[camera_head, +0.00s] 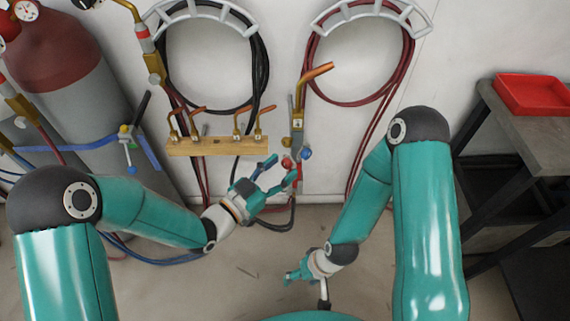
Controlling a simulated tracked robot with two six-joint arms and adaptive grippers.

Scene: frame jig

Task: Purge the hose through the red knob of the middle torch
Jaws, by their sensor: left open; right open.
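A torch (298,120) with a copper tip stands upright against the wall near the middle of the view. A red knob (287,163) and a blue knob (307,153) show at its lower end. My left gripper (281,169) is open, with its fingers at the lower end of this torch, close to the red knob. One finger partly hides that area, and I cannot tell whether it touches the knob. My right gripper (292,275) is open and empty, low in the view, well below the torch.
A wooden block (218,147) with several brass tips is left of the torch. Black hoses (262,60) and red hoses (408,60) hang on wall racks. Gas cylinders (75,95) stand at left. A dark shelf with a red tray (533,94) is at right. The floor between is mostly clear.

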